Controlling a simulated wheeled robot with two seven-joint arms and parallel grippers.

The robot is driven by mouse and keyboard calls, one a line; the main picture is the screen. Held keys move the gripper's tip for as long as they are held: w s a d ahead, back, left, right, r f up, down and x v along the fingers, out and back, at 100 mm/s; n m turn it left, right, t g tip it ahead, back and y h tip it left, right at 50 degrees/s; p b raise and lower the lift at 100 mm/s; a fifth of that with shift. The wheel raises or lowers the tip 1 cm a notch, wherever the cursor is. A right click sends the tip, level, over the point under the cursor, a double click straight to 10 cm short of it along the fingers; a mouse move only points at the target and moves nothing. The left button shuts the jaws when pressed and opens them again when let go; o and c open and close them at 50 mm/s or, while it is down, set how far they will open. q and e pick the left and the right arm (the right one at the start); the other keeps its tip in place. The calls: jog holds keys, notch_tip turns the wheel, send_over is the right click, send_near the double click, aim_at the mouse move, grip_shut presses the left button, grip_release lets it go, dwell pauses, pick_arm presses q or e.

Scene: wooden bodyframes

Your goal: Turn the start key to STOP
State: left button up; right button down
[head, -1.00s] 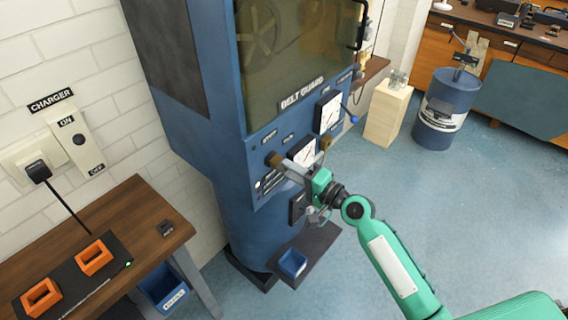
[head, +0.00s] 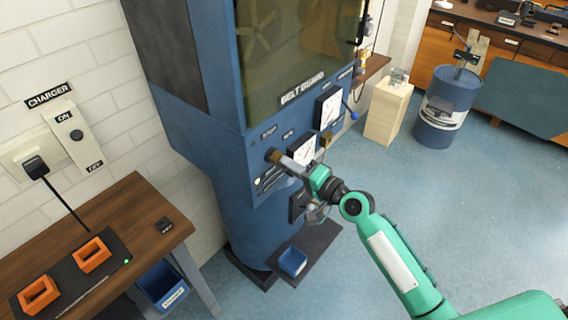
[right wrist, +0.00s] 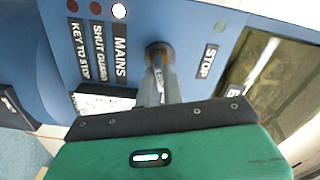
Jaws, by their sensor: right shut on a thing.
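The start key, with a round brown collar (right wrist: 159,50), is on the front panel of the blue machine (head: 225,160). The collar also shows in the head view (head: 273,156). My right gripper (head: 283,160) reaches in from the right and is shut on the key. In the right wrist view its fingers (right wrist: 158,80) meet at the collar and hide most of the key, so its exact angle is hard to tell. A STOP label (right wrist: 207,60) is right of the key in that view. My left gripper is out of view.
A wooden table (head: 130,225) stands at left.

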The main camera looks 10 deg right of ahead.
jog(key=shift+n+b, duration=2)
jog(key=shift+n, duration=1.8)
jog(key=n+b, duration=0.2)
jog(key=n, duration=0.6)
jog(key=c, duration=1.5)
grip_release()
jog(key=shift+o, duration=0.2)
